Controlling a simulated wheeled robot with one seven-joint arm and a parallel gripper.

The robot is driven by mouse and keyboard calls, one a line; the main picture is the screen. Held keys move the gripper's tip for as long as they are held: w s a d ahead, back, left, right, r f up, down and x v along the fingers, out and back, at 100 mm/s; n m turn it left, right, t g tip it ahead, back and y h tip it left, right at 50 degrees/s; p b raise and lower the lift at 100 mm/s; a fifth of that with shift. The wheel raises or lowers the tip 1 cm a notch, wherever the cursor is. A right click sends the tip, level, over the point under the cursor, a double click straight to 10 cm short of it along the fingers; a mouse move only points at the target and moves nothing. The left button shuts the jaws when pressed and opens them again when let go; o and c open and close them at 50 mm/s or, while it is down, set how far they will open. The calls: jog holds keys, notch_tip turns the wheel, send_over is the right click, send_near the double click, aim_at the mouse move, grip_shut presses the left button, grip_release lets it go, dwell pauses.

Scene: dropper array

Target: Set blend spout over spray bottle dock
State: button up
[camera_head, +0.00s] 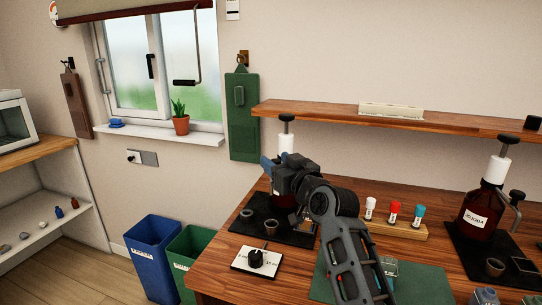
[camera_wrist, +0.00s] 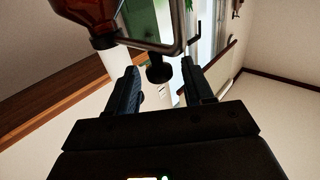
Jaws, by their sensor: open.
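My gripper (camera_head: 270,167) is open at the left dropper station, partly covering it in the head view. In the wrist view the black knob (camera_wrist: 159,71) on the bent metal spout (camera_wrist: 168,47) lies between my open fingers (camera_wrist: 160,88), with a gap visible on both sides. That spout runs beside a brown bottle (camera_wrist: 98,15) with a white collar (camera_wrist: 98,58). In the head view only the station's white collar (camera_head: 286,144) and black top (camera_head: 286,117) show clearly. Two small dark cups (camera_head: 246,213) (camera_head: 275,226) stand on its black mat (camera_head: 298,238). I cannot tell which spot is the spray bottle dock.
A JOJOBA bottle (camera_head: 478,216) with its own spout stands at right. A wooden rack (camera_head: 408,231) holds coloured-cap vials. A dial plate (camera_head: 244,258) and green mat (camera_head: 425,284) lie in front. A shelf (camera_head: 330,114) runs above; bins (camera_head: 150,241) stand at lower left.

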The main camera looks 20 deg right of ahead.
jog(key=shift+w+a, duration=0.15)
jog(key=shift+w, duration=0.6)
jog(key=shift+w+a, duration=0.1)
jog(key=shift+w, duration=0.65)
grip_shut()
